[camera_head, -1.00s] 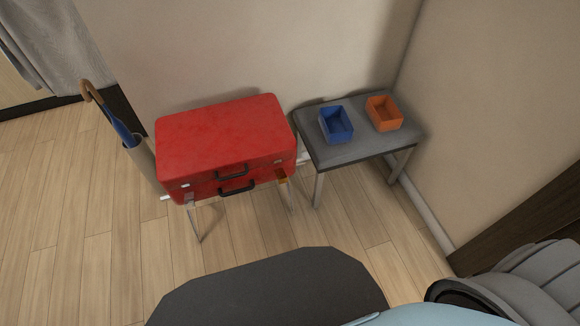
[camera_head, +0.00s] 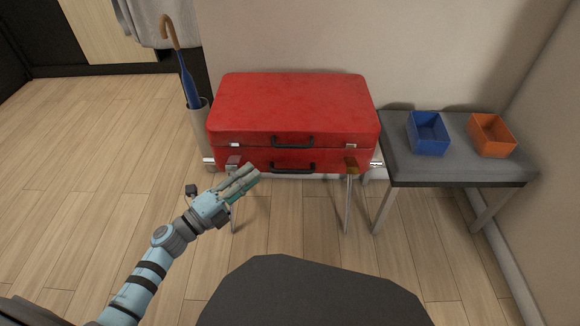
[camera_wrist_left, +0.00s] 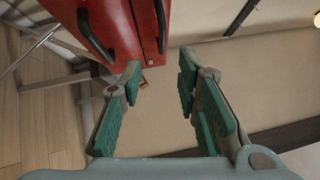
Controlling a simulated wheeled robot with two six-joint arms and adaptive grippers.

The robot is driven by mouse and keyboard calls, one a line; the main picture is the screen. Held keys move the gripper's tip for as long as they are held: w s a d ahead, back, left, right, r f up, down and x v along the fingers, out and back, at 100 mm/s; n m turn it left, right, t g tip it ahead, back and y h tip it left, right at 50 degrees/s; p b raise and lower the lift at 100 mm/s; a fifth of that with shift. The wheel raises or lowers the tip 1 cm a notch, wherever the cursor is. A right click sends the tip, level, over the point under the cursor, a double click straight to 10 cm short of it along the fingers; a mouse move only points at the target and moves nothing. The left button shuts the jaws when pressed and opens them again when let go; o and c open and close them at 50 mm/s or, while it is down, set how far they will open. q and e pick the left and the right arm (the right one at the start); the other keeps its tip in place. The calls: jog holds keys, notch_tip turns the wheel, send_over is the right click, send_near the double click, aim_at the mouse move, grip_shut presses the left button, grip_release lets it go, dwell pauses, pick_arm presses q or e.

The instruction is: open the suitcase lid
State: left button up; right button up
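The red suitcase (camera_head: 293,108) is closed and lies flat on a metal-legged stand against the wall. Two dark handles show on its front, an upper one (camera_head: 292,141) on the lid and a lower one (camera_head: 292,168) on the base. My left gripper (camera_head: 252,175) is in front of and below the suitcase's left front, apart from it. In the left wrist view its green-padded fingers (camera_wrist_left: 160,95) are spread and empty, with the suitcase (camera_wrist_left: 120,28) beyond them at the upper left. My right gripper is not in view.
A dark bench (camera_head: 455,165) stands right of the suitcase, holding a blue box (camera_head: 428,134) and an orange box (camera_head: 491,135). An umbrella (camera_head: 186,78) stands in a holder (camera_head: 199,128) at the left. The wooden floor (camera_head: 90,190) at the left is clear.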

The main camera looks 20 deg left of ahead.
aim_at(289, 146)
pick_arm(q)
jog(key=b+x, duration=0.1)
jog(key=x, duration=1.2)
jog(key=shift+r+b, duration=0.2)
jog(key=shift+b, duration=0.1)
jog(key=shift+w+d+r, duration=0.1)
jog(key=shift+w+d, duration=0.2)
jog(key=shift+w, duration=0.1)
grip_shut()
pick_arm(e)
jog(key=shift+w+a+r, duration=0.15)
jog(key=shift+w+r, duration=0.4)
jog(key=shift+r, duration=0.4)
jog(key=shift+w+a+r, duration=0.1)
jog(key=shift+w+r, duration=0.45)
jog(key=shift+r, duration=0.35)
